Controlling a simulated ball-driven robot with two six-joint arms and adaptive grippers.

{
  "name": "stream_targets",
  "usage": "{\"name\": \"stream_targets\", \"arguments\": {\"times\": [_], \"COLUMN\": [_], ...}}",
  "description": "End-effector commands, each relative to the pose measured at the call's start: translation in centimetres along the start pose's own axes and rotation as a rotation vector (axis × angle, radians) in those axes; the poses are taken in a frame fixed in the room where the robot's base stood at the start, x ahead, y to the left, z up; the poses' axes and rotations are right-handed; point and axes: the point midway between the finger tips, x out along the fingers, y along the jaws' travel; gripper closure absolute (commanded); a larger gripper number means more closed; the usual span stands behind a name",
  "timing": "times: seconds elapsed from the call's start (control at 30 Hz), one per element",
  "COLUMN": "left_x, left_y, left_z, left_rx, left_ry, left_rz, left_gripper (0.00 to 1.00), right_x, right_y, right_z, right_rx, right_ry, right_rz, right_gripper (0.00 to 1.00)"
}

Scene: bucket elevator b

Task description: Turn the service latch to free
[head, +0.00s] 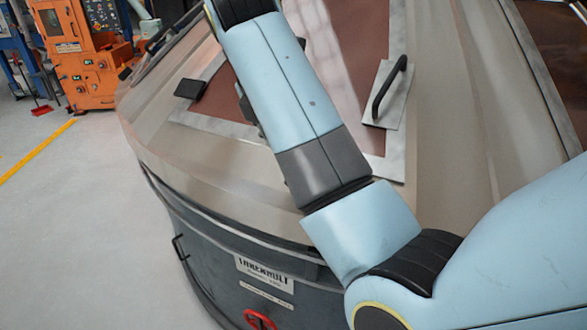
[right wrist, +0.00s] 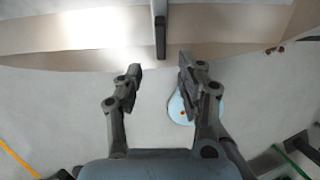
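A large tan and dark grey machine housing (head: 210,215) fills much of the head view. A black handle (head: 390,88) stands on a pale plate on its sloped top. I cannot tell for certain which part is the service latch. In the right wrist view, a dark upright bar (right wrist: 160,35) stands against the tan surface, ahead of the gap between my fingers. My right gripper (right wrist: 159,68) is open, with nothing between its fingertips. In the head view my right arm crosses the housing and hides part of it; its gripper does not show. My left gripper is in neither view.
A black block (head: 190,88) sits on the housing's left slope. A red handwheel (head: 259,320) is low on its side, below a nameplate (head: 264,270). An orange machine (head: 85,55) stands at the back left. The grey floor (head: 70,230) at left is clear.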

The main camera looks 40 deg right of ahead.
Motion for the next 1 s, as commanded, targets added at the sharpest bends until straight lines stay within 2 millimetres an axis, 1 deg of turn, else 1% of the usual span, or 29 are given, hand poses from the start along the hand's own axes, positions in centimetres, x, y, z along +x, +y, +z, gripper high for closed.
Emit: {"name": "stream_targets", "arguments": {"times": [0.3,0.4,0.5,0.67,0.9,0.93,1.0], "left_x": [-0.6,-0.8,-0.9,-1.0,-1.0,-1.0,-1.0], "left_y": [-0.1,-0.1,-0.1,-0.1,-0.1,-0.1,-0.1], "left_z": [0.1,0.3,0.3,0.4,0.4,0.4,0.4], "left_rx": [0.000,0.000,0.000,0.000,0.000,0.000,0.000], "left_ry": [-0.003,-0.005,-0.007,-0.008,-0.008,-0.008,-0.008], "left_rz": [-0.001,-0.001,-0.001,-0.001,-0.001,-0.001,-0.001], "left_gripper": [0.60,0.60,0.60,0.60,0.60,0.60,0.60], "right_x": [6.0,7.8,9.0,10.0,10.2,10.2,10.2], "right_y": [-0.2,-0.2,-0.1,-0.1,-0.1,-0.1,-0.1], "right_z": [0.0,0.0,0.0,0.0,0.0,0.0,0.0], "right_rx": [-0.002,0.000,0.000,0.001,0.002,0.002,0.002], "right_ry": [0.000,0.000,0.000,0.000,0.000,0.000,0.000], "right_rz": [-0.005,-0.005,-0.002,-0.001,0.000,0.000,0.000], "right_gripper": [0.62,0.62,0.62,0.62,0.62,0.63,0.72]}}
